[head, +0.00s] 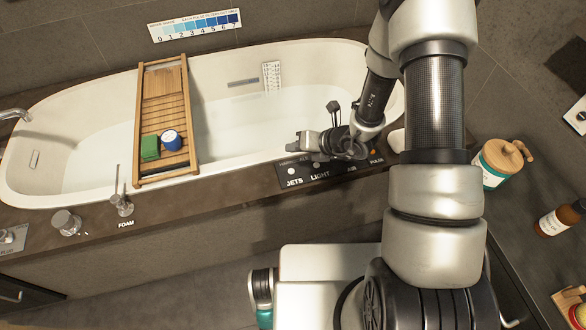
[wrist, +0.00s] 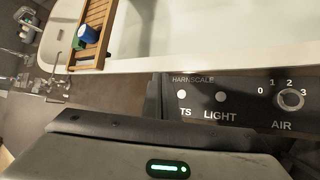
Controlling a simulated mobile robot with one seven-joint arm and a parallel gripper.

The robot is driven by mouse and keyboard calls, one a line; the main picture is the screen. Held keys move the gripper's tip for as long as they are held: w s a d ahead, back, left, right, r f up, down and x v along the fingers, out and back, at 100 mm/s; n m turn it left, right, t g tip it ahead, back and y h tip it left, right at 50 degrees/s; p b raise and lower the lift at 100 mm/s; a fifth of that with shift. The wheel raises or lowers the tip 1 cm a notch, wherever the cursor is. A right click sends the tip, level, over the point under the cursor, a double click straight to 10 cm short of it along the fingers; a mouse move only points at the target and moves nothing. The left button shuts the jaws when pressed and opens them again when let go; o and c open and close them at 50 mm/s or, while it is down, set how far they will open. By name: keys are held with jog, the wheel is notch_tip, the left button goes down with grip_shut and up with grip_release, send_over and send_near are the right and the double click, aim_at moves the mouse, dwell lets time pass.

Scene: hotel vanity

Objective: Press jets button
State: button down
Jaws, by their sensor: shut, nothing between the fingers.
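The jets button (head: 291,171) is a small round white button above the word JETS on the dark control panel (head: 283,183). In the wrist view it is the white button (wrist: 182,94) above the letters TS; the rest of the word is hidden. My gripper (head: 300,143) is shut and empty. In the head view it appears just above the jets end of the panel, along the tub's near rim. I cannot tell its height over the panel or whether it touches anything. My gripper's grey body fills the bottom of the wrist view.
A similar light button (wrist: 220,97) and the air knob (wrist: 291,99) are to the right. The bathtub (head: 100,80) lies behind, with a wooden tray (head: 140,105) across it.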

jog(key=shift+f, duration=0.1)
notch_tip(320, 180, down, 9)
jog(key=b, duration=0.7)
jog(key=shift+r, duration=0.2)
dwell(1.8)
jog(key=shift+f+b, duration=0.4)
jog(key=shift+f+b, duration=0.35)
dwell(0.5)
jog(key=shift+r, duration=0.15)
jog(key=shift+r+p, duration=0.5)
jog(key=shift+r, duration=0.15)
jog(key=shift+r+p, duration=1.8)
jog(key=shift+r, duration=0.7)
